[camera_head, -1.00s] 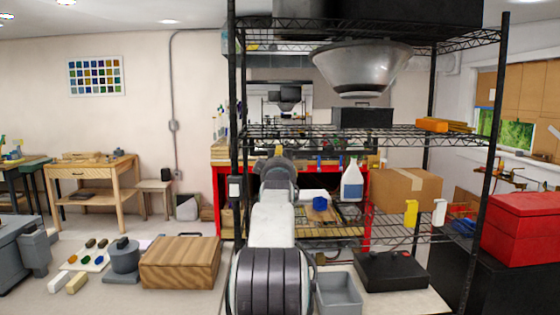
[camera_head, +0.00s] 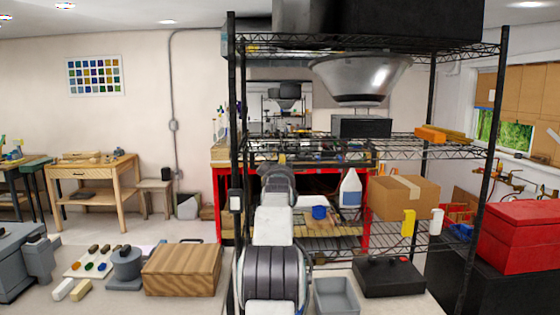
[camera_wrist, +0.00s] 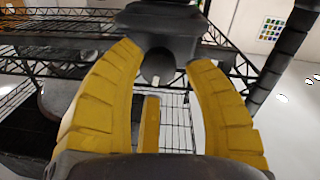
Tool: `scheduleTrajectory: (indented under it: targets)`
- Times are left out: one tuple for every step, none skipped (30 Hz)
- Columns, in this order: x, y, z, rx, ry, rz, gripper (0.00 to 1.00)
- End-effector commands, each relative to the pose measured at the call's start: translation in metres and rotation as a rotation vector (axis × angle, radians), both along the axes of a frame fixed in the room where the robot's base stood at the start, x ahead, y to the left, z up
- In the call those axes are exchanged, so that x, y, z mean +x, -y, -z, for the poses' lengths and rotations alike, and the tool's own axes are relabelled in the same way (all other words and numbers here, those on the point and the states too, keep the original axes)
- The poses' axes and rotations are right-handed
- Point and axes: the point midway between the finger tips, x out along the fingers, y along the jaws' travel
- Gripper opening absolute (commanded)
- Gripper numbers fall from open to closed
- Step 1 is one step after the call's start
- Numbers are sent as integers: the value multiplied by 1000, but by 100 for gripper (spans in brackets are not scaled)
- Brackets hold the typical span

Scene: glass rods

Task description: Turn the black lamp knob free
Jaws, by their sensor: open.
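The lamp (camera_head: 360,76) is a large silver bowl hanging under the top of the black wire shelf in the head view. I cannot make out its black knob there. In the wrist view, the yellow fingers of my gripper (camera_wrist: 165,70) stand wide apart, with a shorter yellow piece low between them. A dark rounded part (camera_wrist: 157,66) with a small pale tip shows between the fingertips. I cannot tell whether it is the knob or whether the fingers touch it. In the head view my arm hides the fingers.
The black wire shelf (camera_head: 300,139) and its posts stand close around my arm. A cardboard box (camera_head: 403,197), a white jug (camera_head: 350,190) and a red toolbox (camera_head: 522,238) are to the right. A wooden box (camera_head: 182,268) and a grey bin (camera_head: 337,297) sit lower down.

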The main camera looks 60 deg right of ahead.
Motion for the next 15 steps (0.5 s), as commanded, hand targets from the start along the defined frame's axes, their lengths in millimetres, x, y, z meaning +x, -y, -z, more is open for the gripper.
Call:
scheduleTrajectory:
  targets:
    - [2,4,-3,2,-1,0,47]
    - [4,7,-2,1,-1,-1,47]
    - [5,9,-2,1,0,0,47]
    - [6,11,-2,1,0,0,47]
    - [7,13,-2,0,0,0,47]
    - [8,15,-2,0,0,0,47]
    - [9,16,-2,0,0,0,47]
    - [10,17,-1,0,0,0,47]
    - [11,19,-1,0,0,0,47]
    - [11,19,-1,0,0,0,47]
    - [11,20,-1,0,0,0,47]
    - [12,21,-1,0,0,0,47]
    - [12,21,0,0,0,0,47]
    - [12,22,0,0,0,0,47]
    - [12,22,0,0,0,0,47]
